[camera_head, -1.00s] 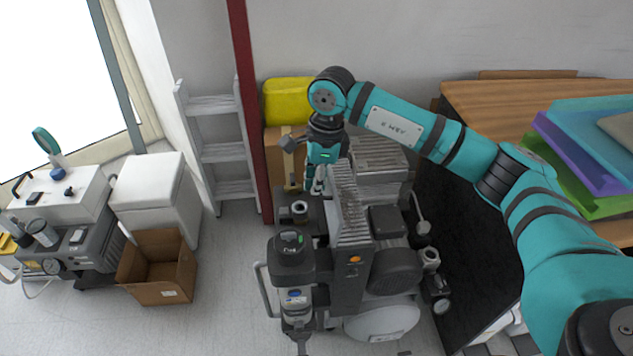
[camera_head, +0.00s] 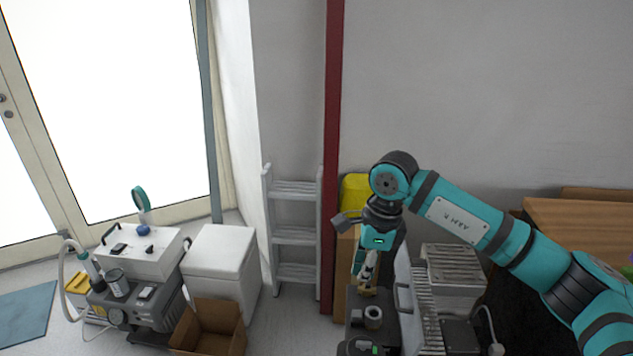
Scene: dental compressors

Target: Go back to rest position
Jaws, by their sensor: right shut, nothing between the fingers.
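My right arm, teal with black joints, comes in from the right edge. Its right gripper (camera_head: 366,268) points down, shut and empty, above the left part of the dental compressor (camera_head: 425,300). The compressor is cut off by the bottom edge, so its lower part is out of view. A dark cylindrical fitting (camera_head: 373,317) stands on it just below the gripper. I cannot tell whether the fingertips touch anything. My left gripper is not in view.
A cardboard box (camera_head: 208,330), a white bin (camera_head: 222,262) and a white unit on a grey compressor (camera_head: 140,253) stand at the left. A white step ladder (camera_head: 293,236) and red post (camera_head: 333,150) stand behind. A wooden table (camera_head: 580,232) is at the right.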

